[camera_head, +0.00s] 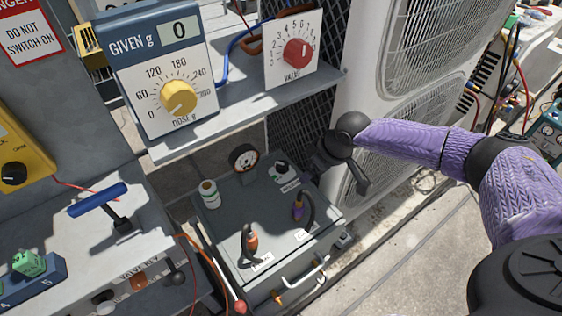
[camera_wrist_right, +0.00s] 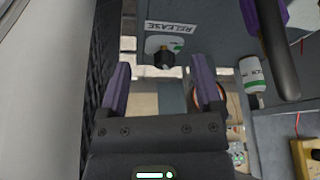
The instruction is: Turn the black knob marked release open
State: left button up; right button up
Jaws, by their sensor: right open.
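The black release knob (camera_head: 281,167) sits on a pale plate at the back right of the grey box top, with a small label in front. In the right wrist view the knob (camera_wrist_right: 163,59) shows upside down beside the label reading RELEASE (camera_wrist_right: 171,27). My right gripper (camera_wrist_right: 163,72) is open and empty, its two purple fingers spread to either side of the knob's line. The knob appears just beyond the fingertips; contact is not visible. In the head view the right gripper (camera_head: 325,165) is to the right of the knob. My left gripper is not in view.
The grey box (camera_head: 233,225) also carries a purple-based lever (camera_head: 298,207), an orange-based lever (camera_head: 251,240), a gauge (camera_head: 243,158) and a white-green can (camera_head: 209,194). A shelf (camera_head: 235,102) with dial panels overhangs behind. A condenser unit (camera_head: 375,90) stands at the right.

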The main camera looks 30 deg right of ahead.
aim_at(283, 164)
jog(key=w+a+b, duration=0.1)
jog(key=w, duration=0.1)
jog(key=w+a+f+b, duration=0.1)
jog(key=w, duration=0.1)
jog(key=w+a+b, duration=0.1)
jog(key=w, duration=0.1)
jog(key=shift+w+f, duration=0.2)
jog(key=shift+w, duration=0.05)
jog(key=b+x, duration=0.2)
jog(key=shift+f, duration=0.4)
jog(key=shift+w+a+f+b, duration=0.15)
jog(key=shift+w+f+b, duration=0.2)
jog(key=shift+f, duration=0.1)
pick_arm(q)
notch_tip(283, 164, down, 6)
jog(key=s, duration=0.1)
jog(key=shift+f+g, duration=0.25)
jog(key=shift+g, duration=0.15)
